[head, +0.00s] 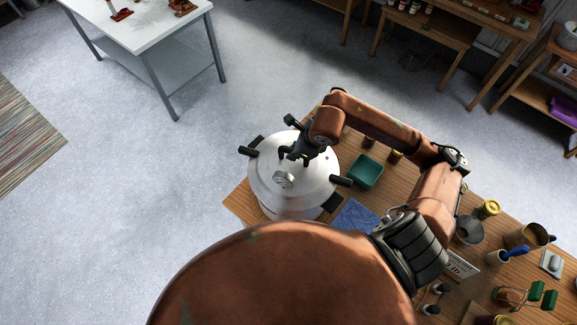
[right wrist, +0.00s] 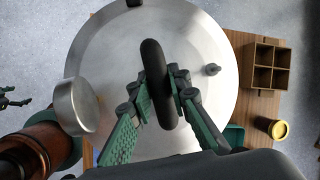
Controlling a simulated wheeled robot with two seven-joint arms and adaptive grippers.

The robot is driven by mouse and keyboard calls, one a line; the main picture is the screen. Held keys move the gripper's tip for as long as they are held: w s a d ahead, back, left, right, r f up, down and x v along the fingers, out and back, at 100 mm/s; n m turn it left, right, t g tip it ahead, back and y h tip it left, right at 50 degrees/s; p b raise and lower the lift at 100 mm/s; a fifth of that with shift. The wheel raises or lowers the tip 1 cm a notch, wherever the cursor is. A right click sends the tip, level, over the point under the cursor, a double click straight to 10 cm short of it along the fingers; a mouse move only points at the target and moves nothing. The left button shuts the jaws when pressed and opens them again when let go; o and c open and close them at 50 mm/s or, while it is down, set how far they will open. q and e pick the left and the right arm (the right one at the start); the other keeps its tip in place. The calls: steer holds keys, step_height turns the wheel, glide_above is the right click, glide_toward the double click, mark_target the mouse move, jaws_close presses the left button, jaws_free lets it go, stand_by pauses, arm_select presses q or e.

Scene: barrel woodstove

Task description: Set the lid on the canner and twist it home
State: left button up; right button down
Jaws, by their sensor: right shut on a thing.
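The canner (head: 290,212) stands on the wooden bench, mostly hidden under its lid. The silver lid (head: 312,182) is over the canner's mouth; I cannot tell whether it sits fully down. The lid's two black side handles are out of line with the darker handles lower on the canner. My right gripper (head: 296,152) is above the lid. In the right wrist view, its green-padded fingers (right wrist: 160,100) are shut around the lid's black centre handle (right wrist: 155,62). A round silver gauge (right wrist: 75,107) stands on the lid. A dark gripper-like shape (right wrist: 12,98), possibly my left gripper, is at the left edge.
A green tray (head: 366,171) and a blue cloth (head: 355,216) lie right of the canner. A wooden divided box (right wrist: 268,65) and a yellow-topped jar (right wrist: 278,130) are beyond the lid. Floor left of the bench is clear.

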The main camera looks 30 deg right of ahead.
steer(key=shift+w+r, duration=0.2)
steer(key=shift+r, duration=0.05)
steer(key=shift+d+m+h+b, duration=0.1)
steer(key=shift+m+h+b, duration=0.3)
steer(key=shift+m, duration=0.5)
steer(key=shift+m+h+b, duration=0.3)
steer(key=shift+m+b, duration=0.1)
steer(key=shift+m, duration=0.4)
steer(key=shift+w, duration=0.1)
steer(key=shift+m+b, duration=0.3)
steer(key=shift+m, duration=0.3)
steer(key=c, duration=2.2)
jaws_free()
steer(key=o, duration=0.4)
steer(key=shift+s+h, duration=0.3)
steer(key=shift+o, duration=0.3)
steer(key=shift+f, duration=0.1)
